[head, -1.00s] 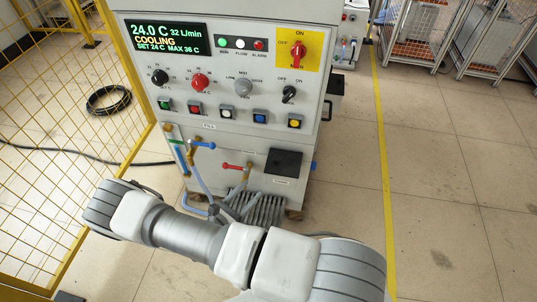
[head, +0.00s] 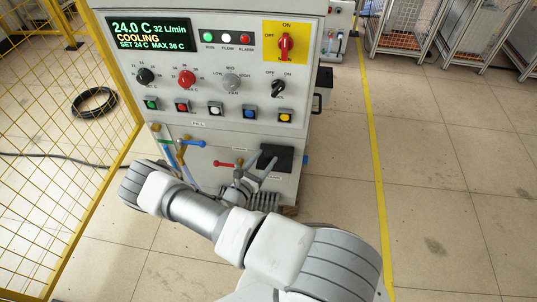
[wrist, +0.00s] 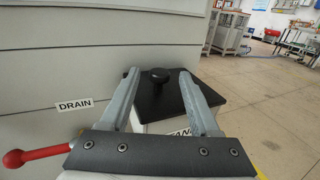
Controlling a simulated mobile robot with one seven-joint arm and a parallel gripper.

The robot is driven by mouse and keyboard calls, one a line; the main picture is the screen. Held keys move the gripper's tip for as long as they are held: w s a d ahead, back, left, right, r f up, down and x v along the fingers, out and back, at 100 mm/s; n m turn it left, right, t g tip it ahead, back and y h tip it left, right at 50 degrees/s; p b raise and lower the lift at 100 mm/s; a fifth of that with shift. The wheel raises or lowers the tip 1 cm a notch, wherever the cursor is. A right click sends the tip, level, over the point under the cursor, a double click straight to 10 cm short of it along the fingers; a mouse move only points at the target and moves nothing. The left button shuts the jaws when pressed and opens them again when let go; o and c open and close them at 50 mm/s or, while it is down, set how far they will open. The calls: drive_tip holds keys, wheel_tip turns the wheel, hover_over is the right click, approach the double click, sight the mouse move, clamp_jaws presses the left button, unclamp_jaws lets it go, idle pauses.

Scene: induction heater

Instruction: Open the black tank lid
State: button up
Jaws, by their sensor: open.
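The black tank lid (head: 283,155) is a flat dark square at the lower right of the machine front in the head view. In the wrist view the lid (wrist: 155,105) lies closed on its light box, with a round black knob (wrist: 160,75) on top. My gripper (wrist: 160,73) is open and empty. Its two grey fingers reach over the lid, one on each side of the knob in the picture, with gaps to it. I cannot tell how high the fingers are above the lid. In the head view my gripper (head: 262,162) overlaps the lid's left part.
A red-handled drain valve (wrist: 30,155) is left of my gripper; its red lever (head: 225,164) also shows in the head view. The cabinet (head: 210,60) rises behind the lid. A yellow mesh fence (head: 70,130) is at left; floor is open at right.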

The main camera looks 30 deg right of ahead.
drive_tip(key=shift+x, duration=1.45)
drive_tip(key=shift+c, duration=0.3)
clamp_jaws()
